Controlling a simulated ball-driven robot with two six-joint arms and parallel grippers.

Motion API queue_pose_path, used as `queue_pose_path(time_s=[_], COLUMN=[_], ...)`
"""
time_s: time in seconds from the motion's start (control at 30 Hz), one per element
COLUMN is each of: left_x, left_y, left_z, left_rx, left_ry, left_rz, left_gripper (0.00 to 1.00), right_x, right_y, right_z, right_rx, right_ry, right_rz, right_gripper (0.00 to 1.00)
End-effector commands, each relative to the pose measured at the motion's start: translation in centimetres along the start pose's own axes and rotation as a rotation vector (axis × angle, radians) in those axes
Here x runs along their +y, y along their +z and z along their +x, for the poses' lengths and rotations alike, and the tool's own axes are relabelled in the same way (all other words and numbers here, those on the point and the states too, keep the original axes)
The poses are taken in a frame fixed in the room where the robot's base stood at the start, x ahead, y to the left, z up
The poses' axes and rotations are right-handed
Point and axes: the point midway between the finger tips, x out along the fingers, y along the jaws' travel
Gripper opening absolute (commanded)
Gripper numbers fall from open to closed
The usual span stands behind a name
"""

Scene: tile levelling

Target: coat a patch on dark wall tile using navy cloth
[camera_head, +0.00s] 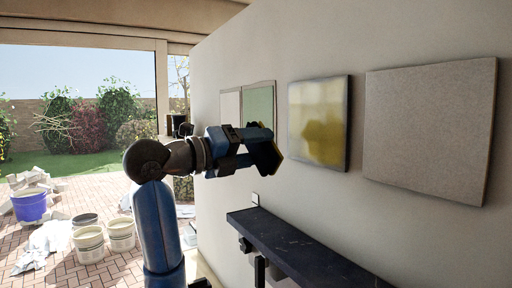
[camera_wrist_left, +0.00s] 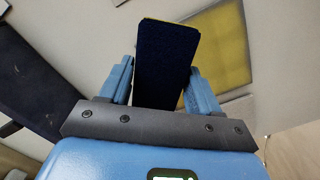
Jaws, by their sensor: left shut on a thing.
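My left gripper (camera_head: 254,148) is raised in front of the wall, shut on the navy cloth (camera_head: 266,158). In the left wrist view the cloth (camera_wrist_left: 165,68) is a flat dark pad standing between the two blue fingers (camera_wrist_left: 160,88), with a thin yellow edge at its top. The dark-edged wall tile (camera_head: 318,122) hangs just right of the gripper in the head view. Its face is pale with a blurry yellow patch over the middle and lower part. The yellow area (camera_wrist_left: 226,45) also shows beside the cloth in the wrist view. The cloth looks apart from the tile. My right gripper is not in view.
A large grey tile (camera_head: 430,128) hangs to the right, and a green panel (camera_head: 259,104) and a white one hang to the left. A dark shelf (camera_head: 300,250) juts from the wall below. Buckets (camera_head: 89,243) stand on the paving at left.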

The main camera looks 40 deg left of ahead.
Motion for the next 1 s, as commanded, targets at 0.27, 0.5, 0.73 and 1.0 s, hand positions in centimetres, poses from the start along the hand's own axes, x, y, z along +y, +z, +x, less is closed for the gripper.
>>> queue_pose_path(time_s=[0.27,0.5,0.73,1.0], left_x=[0.0,-0.1,-0.1,-0.1], left_y=[0.0,0.0,-0.1,-0.2], left_z=[0.2,1.6,3.7,5.5], left_rx=[-0.001,0.0,-0.001,-0.002], left_ry=[-0.006,-0.008,-0.008,-0.007], left_rz=[0.122,0.128,0.127,0.127], left_gripper=[0.34,0.34,0.34,0.34], right_x=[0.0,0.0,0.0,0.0], right_y=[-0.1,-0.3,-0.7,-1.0], right_z=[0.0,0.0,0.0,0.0], right_rx=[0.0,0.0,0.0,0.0], right_ry=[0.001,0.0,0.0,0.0], right_rz=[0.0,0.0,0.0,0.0], right_gripper=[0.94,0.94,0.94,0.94])
